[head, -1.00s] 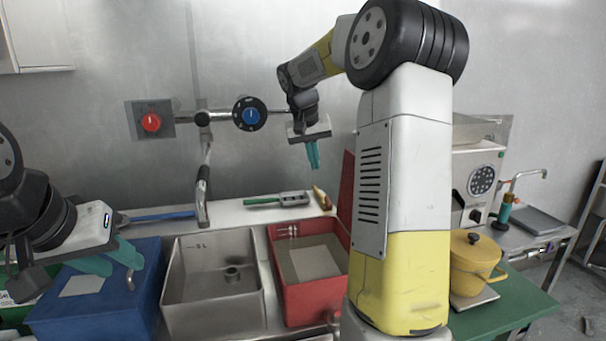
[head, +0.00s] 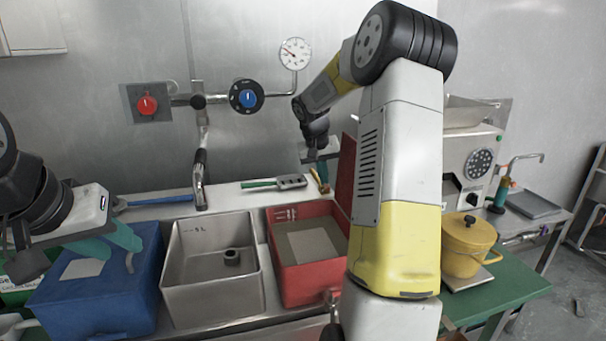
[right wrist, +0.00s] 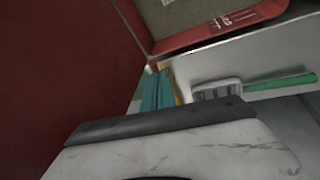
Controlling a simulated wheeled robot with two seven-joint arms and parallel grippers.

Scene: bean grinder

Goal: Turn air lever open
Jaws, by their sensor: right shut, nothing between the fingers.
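On the back wall, a red knob on a grey plate (head: 146,104) and a blue round dial (head: 246,96) sit along a pipe. A white pressure gauge (head: 295,54) stands above right of them. I cannot tell which part is the air lever. My right gripper (head: 322,172) is shut and empty, pointing down just left of the dark red panel, low over the back counter. Its teal fingers also show in the right wrist view (right wrist: 157,91). A small yellow and red item (head: 318,183) is beside it, partly hidden. My left gripper (head: 112,243) looks open, above the blue box.
A blue box (head: 95,305), a steel sink (head: 210,297) and a red bin (head: 303,277) stand in a row. A green-handled tool (head: 288,182) lies on the counter behind. A dark red panel (head: 346,185) stands close right of my right gripper. A yellow pot (head: 467,250) is farther right.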

